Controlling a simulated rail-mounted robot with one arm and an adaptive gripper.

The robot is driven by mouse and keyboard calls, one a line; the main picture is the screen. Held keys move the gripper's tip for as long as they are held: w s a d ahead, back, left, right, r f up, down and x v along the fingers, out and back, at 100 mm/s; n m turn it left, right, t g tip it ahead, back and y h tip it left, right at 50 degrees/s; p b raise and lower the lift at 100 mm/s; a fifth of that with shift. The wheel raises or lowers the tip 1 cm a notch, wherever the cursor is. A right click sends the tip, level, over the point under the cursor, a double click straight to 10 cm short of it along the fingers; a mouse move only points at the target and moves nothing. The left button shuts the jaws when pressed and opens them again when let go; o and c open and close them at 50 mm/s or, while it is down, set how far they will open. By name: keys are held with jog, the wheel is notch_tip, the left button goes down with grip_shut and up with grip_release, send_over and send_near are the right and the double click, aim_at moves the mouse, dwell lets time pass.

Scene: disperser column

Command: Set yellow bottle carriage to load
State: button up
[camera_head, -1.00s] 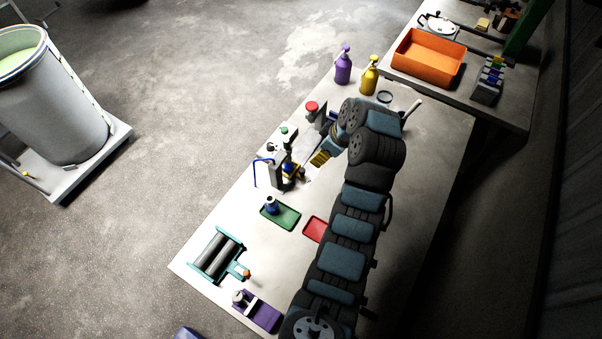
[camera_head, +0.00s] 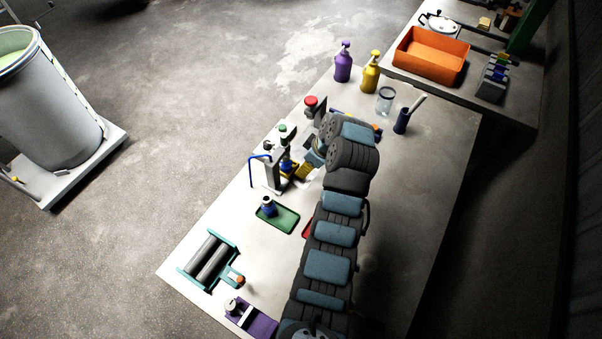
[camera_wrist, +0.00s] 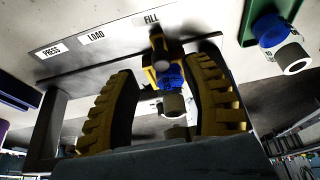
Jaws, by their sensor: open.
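The yellow bottle carriage (camera_wrist: 149,74) is in the wrist view, below the FILL label (camera_wrist: 152,19) on a grey panel. A bottle with a blue body (camera_wrist: 171,78) sits in it. The LOAD label (camera_wrist: 92,37) and PRESS label (camera_wrist: 51,51) lie further left along the panel. My gripper (camera_wrist: 168,92) is open, with one yellow ribbed finger on each side of the carriage and bottle. I cannot tell whether either finger touches. In the head view, my gripper (camera_head: 300,171) is beside the small column station (camera_head: 271,170); the carriage is partly hidden there.
A green tray (camera_head: 286,219) with a blue bottle (camera_head: 267,207) stands in front of the station. A red tray (camera_head: 307,229) is mostly hidden by my arm. A teal roller frame (camera_head: 232,245) and purple holder (camera_head: 262,325) are nearer. A glass jar (camera_head: 385,101) and pump bottles stand behind.

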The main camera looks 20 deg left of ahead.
jog(key=shift+x, duration=2.9)
jog(key=shift+d, duration=0.1)
grip_shut()
